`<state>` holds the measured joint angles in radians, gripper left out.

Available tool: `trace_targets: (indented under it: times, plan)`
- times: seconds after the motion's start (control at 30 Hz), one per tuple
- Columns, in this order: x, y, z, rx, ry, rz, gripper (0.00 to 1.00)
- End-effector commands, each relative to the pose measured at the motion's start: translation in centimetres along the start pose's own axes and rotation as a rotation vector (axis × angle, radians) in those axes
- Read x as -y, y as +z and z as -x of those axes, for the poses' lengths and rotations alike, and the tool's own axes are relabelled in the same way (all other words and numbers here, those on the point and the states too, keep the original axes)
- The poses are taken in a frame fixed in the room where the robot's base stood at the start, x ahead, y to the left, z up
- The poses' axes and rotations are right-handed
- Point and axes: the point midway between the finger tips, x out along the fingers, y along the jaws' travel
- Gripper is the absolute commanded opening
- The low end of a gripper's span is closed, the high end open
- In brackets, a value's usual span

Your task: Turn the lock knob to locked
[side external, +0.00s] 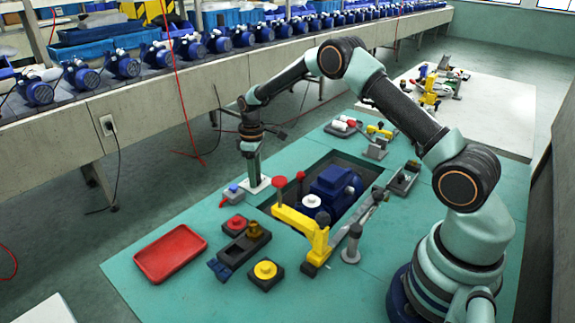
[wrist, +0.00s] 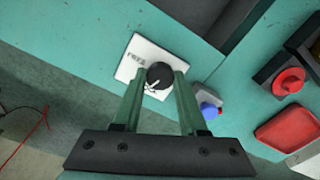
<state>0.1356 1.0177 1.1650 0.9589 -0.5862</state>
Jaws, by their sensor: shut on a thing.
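The lock knob (wrist: 158,72) is a round black knob with a white mark on a white plate (wrist: 180,50). Small dark lettering on the plate is too small to read surely. My gripper (wrist: 161,80) is shut on the knob, one green finger on each side. In the side external view my gripper (side external: 251,174) points straight down onto the white plate (side external: 262,186) at the left edge of the green table. The knob is hidden between the fingers there. I cannot tell which position the knob's mark points to.
A blue-and-red part on a grey base (side external: 232,195) sits close beside the plate. A blue pump (side external: 335,186), a yellow clamp (side external: 300,225), red and yellow buttons and a red tray (side external: 170,252) stand nearby.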

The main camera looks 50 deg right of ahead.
Motion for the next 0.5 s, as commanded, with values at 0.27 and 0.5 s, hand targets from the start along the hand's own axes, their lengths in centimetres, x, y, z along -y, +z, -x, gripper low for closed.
trace_targets:
  times: [0.27,0.5]
  plan:
    - [-0.04,0.04,0.04,0.001,-0.001,0.201,0.00]
    - [-0.04,0.04,0.04,0.001,-0.001,0.306,0.00]
